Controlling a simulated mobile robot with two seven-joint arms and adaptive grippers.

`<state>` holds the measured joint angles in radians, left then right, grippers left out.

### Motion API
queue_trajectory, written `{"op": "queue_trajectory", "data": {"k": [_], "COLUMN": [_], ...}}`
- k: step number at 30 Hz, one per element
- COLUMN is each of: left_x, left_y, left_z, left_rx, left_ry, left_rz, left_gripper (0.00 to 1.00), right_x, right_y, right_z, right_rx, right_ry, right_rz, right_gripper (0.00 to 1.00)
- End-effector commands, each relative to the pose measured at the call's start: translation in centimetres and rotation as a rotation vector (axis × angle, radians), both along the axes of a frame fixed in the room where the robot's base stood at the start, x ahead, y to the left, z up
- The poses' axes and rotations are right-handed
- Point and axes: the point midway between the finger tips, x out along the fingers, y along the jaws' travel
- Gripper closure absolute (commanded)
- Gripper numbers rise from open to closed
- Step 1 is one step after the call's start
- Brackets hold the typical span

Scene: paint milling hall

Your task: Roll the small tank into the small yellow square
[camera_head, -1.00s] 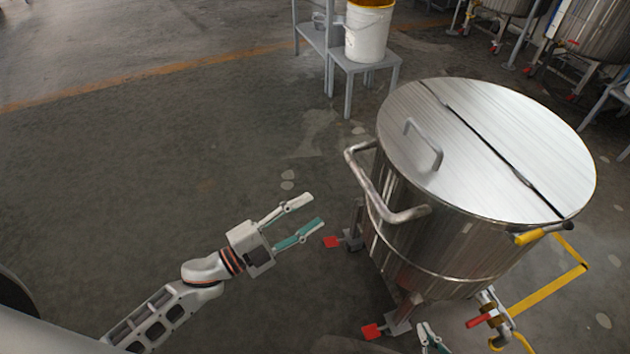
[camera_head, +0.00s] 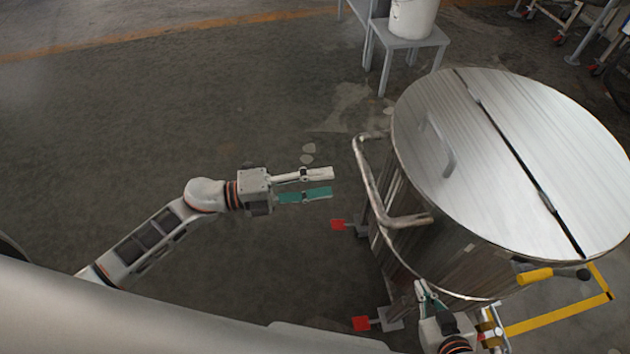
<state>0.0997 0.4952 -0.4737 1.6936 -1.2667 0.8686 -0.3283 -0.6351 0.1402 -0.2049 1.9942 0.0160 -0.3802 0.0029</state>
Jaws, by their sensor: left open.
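The small tank (camera_head: 500,170) is a steel drum with a split lid, standing upright on legs with red-pedalled casters at the right. Its bent side handle (camera_head: 372,185) faces my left gripper (camera_head: 332,183), which is open and empty, a short gap to the left of the handle. My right gripper (camera_head: 427,287) is low in front of the tank's lower wall; whether it touches the wall is unclear. Yellow floor lines (camera_head: 560,315), apparently part of the small yellow square, show at lower right, partly hidden behind the tank.
A white bucket (camera_head: 413,18) stands on a grey stand (camera_head: 409,38) behind the tank. Other wheeled equipment is at the top right. A yellow-gripped lever (camera_head: 535,276) sticks out from the tank's side. The floor to the left is clear, with an orange line far back.

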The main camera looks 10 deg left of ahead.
Motion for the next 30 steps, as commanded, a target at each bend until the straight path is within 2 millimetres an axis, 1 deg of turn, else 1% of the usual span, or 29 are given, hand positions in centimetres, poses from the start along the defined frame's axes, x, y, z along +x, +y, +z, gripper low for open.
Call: {"op": "queue_trajectory", "data": {"k": [1, 6, 13, 18, 24, 30], "left_x": [0.2, 1.0, 2.1, 2.9, 3.5, 3.7], "left_y": [-0.7, -2.8, -5.8, -7.8, -9.5, -10.1], "left_z": [0.2, 0.1, 0.1, 0.2, 0.1, 0.0], "left_rx": [-0.003, -0.003, -0.004, -0.003, -0.002, -0.001], "left_ry": [-0.002, -0.001, 0.0, -0.001, 0.0, 0.001], "left_rz": [-0.001, 0.001, 0.0, 0.0, 0.001, 0.001], "left_gripper": [0.58, 0.58, 0.58, 0.58, 0.58, 0.58], "right_x": [-0.3, -1.1, -1.0, -0.6, -0.4, -0.4], "right_y": [0.1, 0.3, 0.2, 0.2, 0.1, 0.1], "right_z": [-0.1, -0.7, -0.8, -0.3, -0.1, -0.1], "right_rx": [0.002, 0.003, 0.003, 0.005, 0.006, 0.005], "right_ry": [0.005, 0.023, 0.021, 0.012, 0.009, 0.009], "right_rz": [0.001, 0.003, 0.002, 0.0, -0.001, -0.002], "right_gripper": [1.0, 1.0, 1.0, 1.0, 1.0, 1.0]}}
